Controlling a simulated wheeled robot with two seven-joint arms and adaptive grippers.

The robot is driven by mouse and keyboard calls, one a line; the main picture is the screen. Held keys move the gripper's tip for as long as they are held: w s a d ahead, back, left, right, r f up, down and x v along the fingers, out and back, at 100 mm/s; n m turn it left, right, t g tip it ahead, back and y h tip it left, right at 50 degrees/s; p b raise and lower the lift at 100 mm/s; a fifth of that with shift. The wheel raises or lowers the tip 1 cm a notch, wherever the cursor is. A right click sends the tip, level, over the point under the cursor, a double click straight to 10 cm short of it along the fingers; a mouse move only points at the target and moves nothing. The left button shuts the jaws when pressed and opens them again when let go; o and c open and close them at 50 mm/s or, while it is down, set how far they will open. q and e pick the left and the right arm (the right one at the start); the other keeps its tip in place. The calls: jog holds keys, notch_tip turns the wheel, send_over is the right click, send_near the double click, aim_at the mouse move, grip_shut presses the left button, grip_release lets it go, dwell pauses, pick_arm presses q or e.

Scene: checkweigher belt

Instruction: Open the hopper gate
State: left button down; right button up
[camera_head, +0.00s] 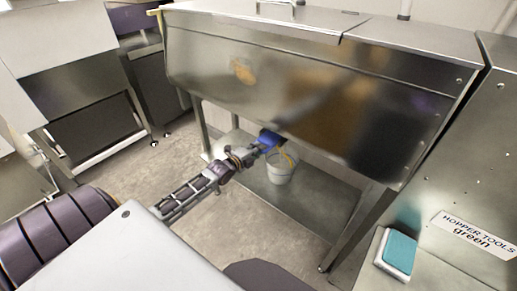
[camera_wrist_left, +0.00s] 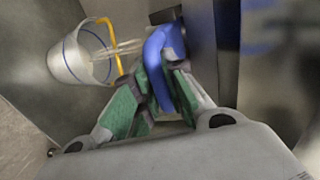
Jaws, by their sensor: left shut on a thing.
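The steel hopper (camera_head: 220,60) fills the upper middle of the head view. A blue handle (camera_head: 268,137) sits at its underside, and it also shows in the left wrist view (camera_wrist_left: 158,68). My left gripper (camera_head: 257,148) reaches in from the left, and its green-padded fingers (camera_wrist_left: 155,97) are shut on the blue handle. The gate plate itself is not clearly visible. A white bucket (camera_head: 280,170) with a yellow bail stands under the hopper, close beyond the gripper. In the left wrist view, pale streaks lie between the bucket (camera_wrist_left: 72,58) and the handle; I cannot tell what they are.
The bucket stands on a low steel shelf (camera_head: 318,205) between the hopper's legs. Steel machines (camera_head: 85,100) stand at left, with open floor before the hopper.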

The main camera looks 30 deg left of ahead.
pick_arm(q)
jog(key=shift+f+p+v, duration=0.2)
jog(key=shift+p+v, duration=0.45)
jog(key=shift+v, duration=0.4)
jog(key=shift+a, duration=0.1)
jog(key=c, duration=1.5)
grip_release()
jog(key=shift+a, duration=0.1)
jog(key=shift+o, duration=0.2)
jog(key=shift+s, duration=0.2)
jog(key=shift+s, duration=0.1)
jog(key=d+v, duration=0.1)
jog(key=v, duration=1)
jog(key=shift+s+a, duration=0.2)
jog(key=shift+a, duration=0.3)
jog(key=shift+r, duration=0.1)
